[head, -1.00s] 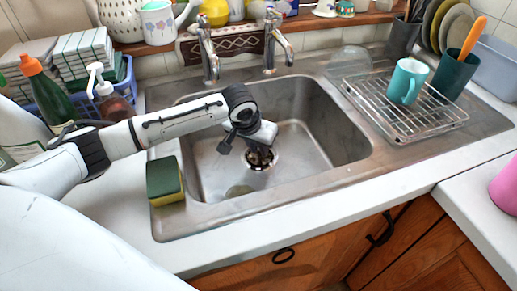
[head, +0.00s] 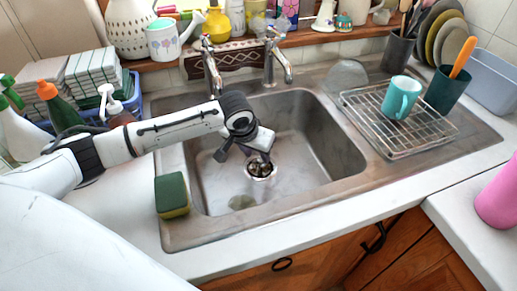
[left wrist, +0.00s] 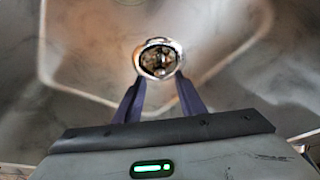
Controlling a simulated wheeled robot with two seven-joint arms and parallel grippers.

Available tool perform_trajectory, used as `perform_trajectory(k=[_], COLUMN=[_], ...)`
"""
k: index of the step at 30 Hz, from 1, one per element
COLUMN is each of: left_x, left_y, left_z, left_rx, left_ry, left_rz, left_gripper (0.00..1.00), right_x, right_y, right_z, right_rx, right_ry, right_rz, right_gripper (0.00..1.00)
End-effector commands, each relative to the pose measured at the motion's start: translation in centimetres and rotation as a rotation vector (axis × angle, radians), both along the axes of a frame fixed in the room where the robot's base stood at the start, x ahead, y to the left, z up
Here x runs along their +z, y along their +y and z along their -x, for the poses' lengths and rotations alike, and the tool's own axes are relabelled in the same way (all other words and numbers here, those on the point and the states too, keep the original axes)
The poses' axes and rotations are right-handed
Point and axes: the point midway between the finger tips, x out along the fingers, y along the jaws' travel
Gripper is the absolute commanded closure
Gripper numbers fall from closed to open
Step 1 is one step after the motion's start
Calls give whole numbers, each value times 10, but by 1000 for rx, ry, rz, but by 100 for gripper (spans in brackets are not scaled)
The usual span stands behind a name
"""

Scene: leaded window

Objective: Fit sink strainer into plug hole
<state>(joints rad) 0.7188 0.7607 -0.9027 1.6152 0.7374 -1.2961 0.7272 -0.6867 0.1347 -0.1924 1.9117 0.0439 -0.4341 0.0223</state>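The plug hole (head: 260,171) is a bright metal ring in the sink floor, and it also shows in the left wrist view (left wrist: 158,43). Shiny metal and dark gaps show inside the ring. This may be the strainer, but I cannot tell strainer from drain fitting. My left gripper (head: 263,158) points down just above the hole. In the left wrist view its two dark fingers (left wrist: 159,84) stand apart, with nothing clearly held between them. A dull, greenish round patch (head: 242,202) lies on the sink floor; I cannot tell what it is. My right gripper is not in view.
The sink's raised walls surround my left gripper. Taps (head: 277,62) stand behind. A green and yellow sponge (head: 172,194) sits at the left rim. A wire rack (head: 420,130) with a teal mug (head: 401,98) stands right. The front counter is mostly clear.

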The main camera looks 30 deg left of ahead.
Motion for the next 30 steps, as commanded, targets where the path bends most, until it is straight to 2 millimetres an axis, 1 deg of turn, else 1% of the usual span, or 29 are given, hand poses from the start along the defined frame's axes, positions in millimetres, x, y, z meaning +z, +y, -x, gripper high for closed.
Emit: perform_trajectory(k=[1, 2, 3, 7, 12, 16, 30], left_x=[20, 26, 27, 48, 64, 68, 68], left_y=[0, 0, 0, -1, -1, -1, -1], left_z=[5, 7, 10, 19, 26, 28, 28], left_rx=[-1, -1, -1, -1, 0, 0, 0], left_ry=[-1, -1, -4, -4, -1, -1, -1], left_rz=[0, 0, 0, -1, 0, 0, -1], left_gripper=[64, 64, 64, 64, 64, 64, 64], right_x=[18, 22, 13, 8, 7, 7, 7], right_y=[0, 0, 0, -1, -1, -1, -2], right_z=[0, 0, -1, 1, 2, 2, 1], right_rx=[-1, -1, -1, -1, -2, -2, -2], right_ry=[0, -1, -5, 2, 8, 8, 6], right_rz=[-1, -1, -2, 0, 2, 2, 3], right_gripper=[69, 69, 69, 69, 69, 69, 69])
